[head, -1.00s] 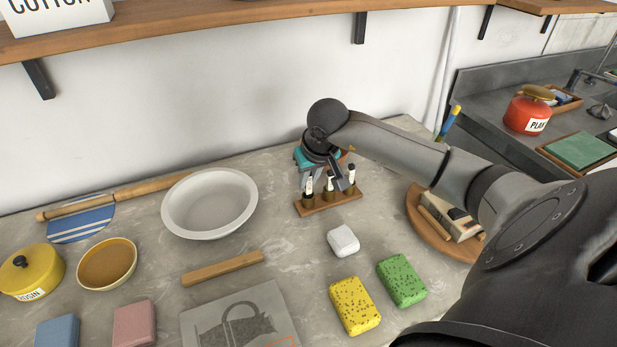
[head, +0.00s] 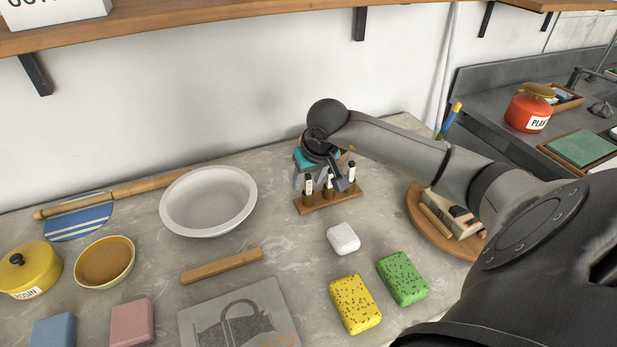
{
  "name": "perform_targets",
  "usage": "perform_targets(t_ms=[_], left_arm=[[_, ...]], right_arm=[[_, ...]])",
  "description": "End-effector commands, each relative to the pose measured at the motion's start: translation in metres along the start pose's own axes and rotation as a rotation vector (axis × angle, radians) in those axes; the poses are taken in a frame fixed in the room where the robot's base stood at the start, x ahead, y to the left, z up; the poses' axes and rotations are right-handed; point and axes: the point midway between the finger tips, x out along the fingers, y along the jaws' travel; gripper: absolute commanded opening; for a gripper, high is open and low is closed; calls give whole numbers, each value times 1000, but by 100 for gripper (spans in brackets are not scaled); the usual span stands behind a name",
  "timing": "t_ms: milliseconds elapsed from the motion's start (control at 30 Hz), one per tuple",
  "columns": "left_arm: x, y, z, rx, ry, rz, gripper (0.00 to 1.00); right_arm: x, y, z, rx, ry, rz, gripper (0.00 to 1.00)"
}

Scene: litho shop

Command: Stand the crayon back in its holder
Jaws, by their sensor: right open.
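The wooden crayon holder (head: 313,208) stands on the grey counter near the wall. Several dark crayons with white labels stand upright in it; the left crayon (head: 308,186) shows clearest. My right gripper (head: 340,184) is right over the holder, pointing down, its fingers among or just behind the crayons. It is open. The wrist and fingers partly hide the crayons, and I cannot tell whether a finger touches one. My left gripper is not in view.
A white block (head: 343,239), a yellow sponge (head: 355,304) and a green sponge (head: 402,278) lie in front of the holder. A white bowl (head: 208,202) stands to its left. A round wooden board (head: 417,212) with items lies right, under my right arm.

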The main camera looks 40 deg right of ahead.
Motion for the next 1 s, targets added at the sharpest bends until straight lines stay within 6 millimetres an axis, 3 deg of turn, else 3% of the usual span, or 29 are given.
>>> perform_targets(t_ms=[233,700,1000], left_arm=[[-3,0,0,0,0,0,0],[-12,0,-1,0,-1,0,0],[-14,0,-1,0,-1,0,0]], right_arm=[[-19,1,-1,-2,4,2,51],[-122,1,-1,-2,4,2,51],[-152,0,0,0,0,1,51]])
